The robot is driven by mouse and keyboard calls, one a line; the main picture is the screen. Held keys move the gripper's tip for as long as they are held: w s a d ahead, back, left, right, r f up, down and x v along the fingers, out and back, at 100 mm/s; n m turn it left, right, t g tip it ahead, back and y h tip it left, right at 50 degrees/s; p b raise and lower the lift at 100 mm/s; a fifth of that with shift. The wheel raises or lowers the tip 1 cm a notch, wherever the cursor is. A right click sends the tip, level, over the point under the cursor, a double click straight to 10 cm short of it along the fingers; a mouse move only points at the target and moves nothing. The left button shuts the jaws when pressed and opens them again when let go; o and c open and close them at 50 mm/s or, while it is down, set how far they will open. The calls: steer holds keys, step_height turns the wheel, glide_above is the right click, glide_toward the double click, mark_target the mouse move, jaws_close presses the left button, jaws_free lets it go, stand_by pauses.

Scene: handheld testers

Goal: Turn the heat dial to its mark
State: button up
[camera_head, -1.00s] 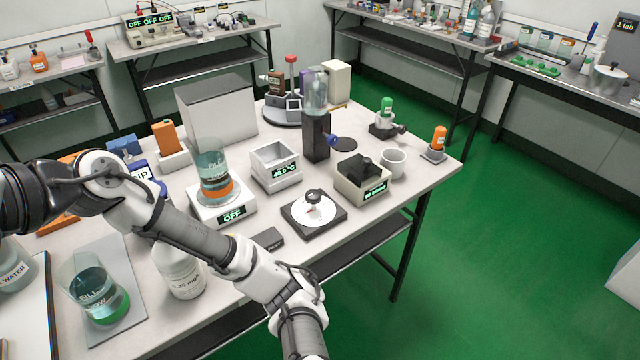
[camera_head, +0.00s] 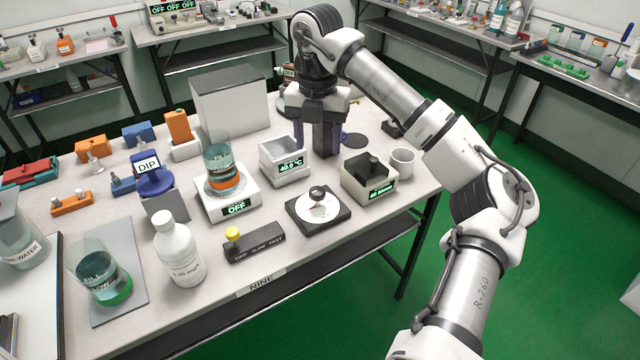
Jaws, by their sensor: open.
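The likely heat dial is a dark knob on a white disc (camera_head: 318,207), set in a black square base near the table's front edge. A small red mark shows on the disc; I cannot read exactly where the knob points. My gripper (camera_head: 322,138) is open and points down, behind and above the dial and apart from it. It is at the dark block behind the 40.0 °C box; whether it touches the block I cannot tell. The gripper hides the block's upper part and the clear bottle. The white heater base (camera_head: 228,203) reads OFF and carries a beaker (camera_head: 221,162).
The white box reading 40.0 °C (camera_head: 284,168) is left of my gripper. A timer box (camera_head: 368,178) and white cup (camera_head: 402,161) stand to its right. A switch block (camera_head: 253,245) with a yellow knob and a white bottle (camera_head: 177,250) are at front left.

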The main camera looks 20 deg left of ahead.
mark_target(317, 191)
step_height(317, 191, down, 12)
steer(key=shift+a+f+p, duration=0.1)
steer(key=shift+f+p, duration=0.15)
steer(key=shift+p, duration=0.35)
steer(key=shift+c, duration=0.4)
steer(key=c, duration=0.9)
